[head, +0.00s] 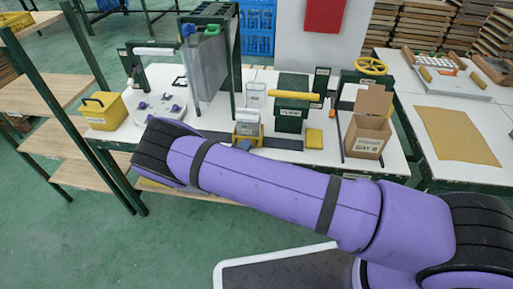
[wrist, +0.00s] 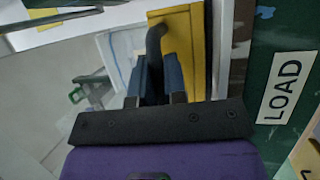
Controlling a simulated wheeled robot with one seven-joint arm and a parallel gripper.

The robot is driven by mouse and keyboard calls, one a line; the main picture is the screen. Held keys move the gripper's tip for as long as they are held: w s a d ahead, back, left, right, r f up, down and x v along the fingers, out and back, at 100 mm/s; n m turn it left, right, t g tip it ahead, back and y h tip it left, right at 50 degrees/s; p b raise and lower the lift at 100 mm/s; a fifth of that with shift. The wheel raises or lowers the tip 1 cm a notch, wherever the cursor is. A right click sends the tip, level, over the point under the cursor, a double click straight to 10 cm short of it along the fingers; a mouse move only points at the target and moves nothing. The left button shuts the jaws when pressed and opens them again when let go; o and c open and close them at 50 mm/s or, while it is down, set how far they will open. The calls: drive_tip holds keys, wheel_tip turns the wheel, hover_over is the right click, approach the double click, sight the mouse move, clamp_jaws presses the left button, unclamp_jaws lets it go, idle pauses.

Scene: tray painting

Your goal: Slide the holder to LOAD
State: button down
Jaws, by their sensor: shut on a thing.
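The yellow holder (head: 248,130) stands on a dark rail (head: 282,143) on the white table, with a pale panel in it. In the wrist view the holder (wrist: 183,45) is close up, with an upright black handle (wrist: 154,45). My gripper (wrist: 157,80) has its blue fingers closed around that handle. In the head view my gripper (head: 244,144) is small and partly hidden by my purple arm. The white LOAD label (wrist: 285,88) is on a green surface just right of the holder in the wrist view. A green box (head: 290,112) with a white label stands right of the holder.
A grey sheet (head: 208,68) hangs from a green frame left of the holder. A yellow bin (head: 103,110) and a white plate with purple knobs (head: 160,108) are farther left. A yellow block (head: 314,138) and an open cardboard box (head: 367,135) are to the right.

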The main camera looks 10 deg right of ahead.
drive_tip(key=shift+w+a, duration=0.1)
drive_tip(key=shift+a, duration=0.35)
drive_tip(key=c, duration=1.2)
unclamp_jaws()
drive_tip(key=v, duration=1)
drive_tip(key=shift+s+a+f, duration=0.15)
drive_tip(key=shift+s+a, duration=0.1)
